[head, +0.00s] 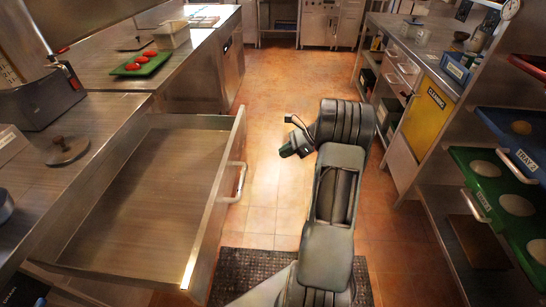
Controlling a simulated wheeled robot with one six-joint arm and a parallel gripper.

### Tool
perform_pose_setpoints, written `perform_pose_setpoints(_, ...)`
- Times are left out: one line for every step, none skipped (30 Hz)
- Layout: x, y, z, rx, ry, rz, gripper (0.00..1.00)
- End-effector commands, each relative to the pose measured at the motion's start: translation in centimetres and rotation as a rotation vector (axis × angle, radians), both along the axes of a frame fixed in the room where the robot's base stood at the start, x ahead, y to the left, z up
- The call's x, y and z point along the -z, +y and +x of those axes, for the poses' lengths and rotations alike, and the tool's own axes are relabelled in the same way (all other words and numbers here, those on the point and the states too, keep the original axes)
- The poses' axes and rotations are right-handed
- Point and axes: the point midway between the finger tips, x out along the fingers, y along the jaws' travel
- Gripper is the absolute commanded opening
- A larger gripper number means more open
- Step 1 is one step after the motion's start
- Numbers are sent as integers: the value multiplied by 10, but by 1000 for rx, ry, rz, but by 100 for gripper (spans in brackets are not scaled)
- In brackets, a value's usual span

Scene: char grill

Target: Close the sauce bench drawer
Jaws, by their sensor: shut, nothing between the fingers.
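The sauce bench drawer (222,200) is pulled far out from the steel bench on the left. Its wooden-looking floor (150,195) is bare and its front panel faces right, with a curved metal handle (238,182). My gripper (286,149) is to the right of the drawer front, above the aisle floor and apart from the handle. It is shut and empty, its tip pointing left.
The bench top holds a green board (142,64) with red items, a pale container (172,35) and a round press (66,150). A rack with green trays (490,175) stands on the right, near a yellow cleaning panel (424,108). The tiled aisle (280,75) ahead is clear.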

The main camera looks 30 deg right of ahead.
Motion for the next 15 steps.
perform_pose_setpoints(5,7,2,-2,2,3,0)
perform_pose_setpoints(8,11,4,-3,1,3,0)
perform_pose_setpoints(13,16,7,-4,2,2,0)
perform_pose_setpoints(16,20,8,-5,2,2,0)
perform_pose_setpoints(20,25,10,-5,3,1,0)
perform_pose_setpoints(24,31,13,-5,2,1,0)
perform_pose_setpoints(28,35,15,-5,2,2,0)
perform_pose_setpoints(32,39,17,-5,3,0,0)
perform_pose_setpoints(36,45,19,-6,2,1,0)
perform_pose_setpoints(39,49,21,-5,1,1,0)
perform_pose_setpoints(43,53,23,-5,2,0,0)
perform_pose_setpoints(47,58,25,-7,1,0,0)
perform_pose_setpoints(50,61,27,-5,2,0,0)
perform_pose_setpoints(53,65,28,-4,2,0,0)
perform_pose_setpoints(50,70,31,-6,-1,-2,0)
